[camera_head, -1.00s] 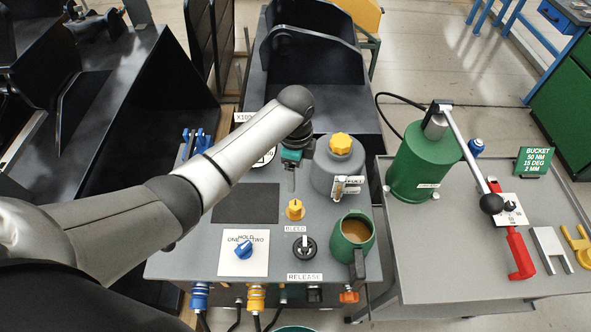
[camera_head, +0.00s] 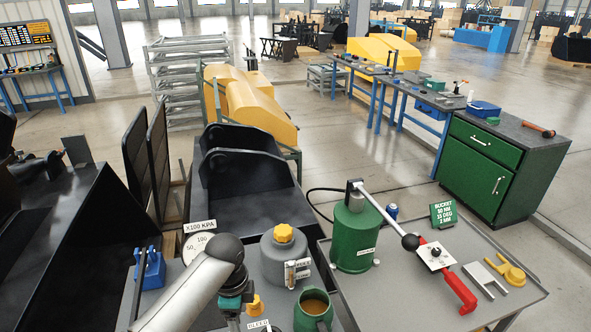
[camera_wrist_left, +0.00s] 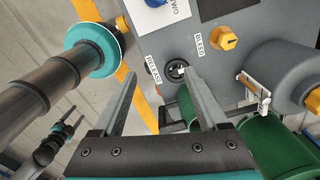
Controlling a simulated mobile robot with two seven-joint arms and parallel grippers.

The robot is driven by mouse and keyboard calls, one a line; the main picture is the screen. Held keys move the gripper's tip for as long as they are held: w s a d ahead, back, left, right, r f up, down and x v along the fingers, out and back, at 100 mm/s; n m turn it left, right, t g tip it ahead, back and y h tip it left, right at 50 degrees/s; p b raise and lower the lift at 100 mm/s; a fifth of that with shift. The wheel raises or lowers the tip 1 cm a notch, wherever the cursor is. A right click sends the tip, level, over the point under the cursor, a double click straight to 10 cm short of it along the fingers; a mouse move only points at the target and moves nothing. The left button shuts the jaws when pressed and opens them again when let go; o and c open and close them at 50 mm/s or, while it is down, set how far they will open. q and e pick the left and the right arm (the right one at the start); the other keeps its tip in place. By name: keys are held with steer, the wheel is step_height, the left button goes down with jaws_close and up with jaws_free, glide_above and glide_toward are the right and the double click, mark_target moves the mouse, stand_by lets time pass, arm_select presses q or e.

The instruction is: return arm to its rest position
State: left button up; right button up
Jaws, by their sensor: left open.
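My left arm comes in from the bottom left of the head view, a silver-grey link with a dark rounded joint. My left gripper (camera_head: 231,318) points down over the near side of the grey control panel, partly cut off by the bottom edge. In the left wrist view its two grey fingers (camera_wrist_left: 163,98) are apart with nothing between them. Beyond the fingers are the black RELEASE knob (camera_wrist_left: 177,70) and the yellow BLEED knob (camera_wrist_left: 223,38). A dark, teal-marked gripper shape (camera_wrist_left: 62,140) at the lower left may be my right gripper; its jaws are too small to judge.
Close to the arm stand a grey canister (camera_head: 286,262) with a yellow cap, a green mug (camera_head: 313,314) and the gauge (camera_head: 197,246). A green pump (camera_head: 355,238) with a long lever stands right.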

arm_select(q)
steer(key=s+d+f+n+t+h, duration=0.1)
steer(key=s+d+f+n, duration=0.15)
steer(key=s+n, duration=0.55)
arm_select(e)
steer(key=w, duration=0.5)
arm_select(q)
steer(key=s+a+r+n+t, duration=0.1)
steer(key=s+a+r+n, duration=0.25)
steer(key=s, duration=0.35)
steer(key=s+a+r+n+t, duration=0.25)
steer(key=s+r+n, duration=0.25)
steer(key=s, duration=0.3)
step_height(320, 180, down, 30)
steer(key=g+b, duration=0.2)
steer(key=b, duration=0.7)
steer(key=s+a+f+b, duration=0.1)
steer(key=s+f+b, duration=0.4)
steer(key=s+f, duration=0.3)
steer(key=s+a+f+m+g+y+b, duration=0.1)
steer(key=s+f+b, duration=0.3)
steer(key=f, duration=1.3)
steer(key=s+a, duration=0.1)
steer(key=s, duration=0.3)
steer(key=shift+s+f+b, duration=0.15)
steer(key=shift+s+b, duration=0.25)
arm_select(e)
step_height(320, 180, down, 19)
steer(key=s, duration=0.2)
steer(key=shift+r, duration=0.15)
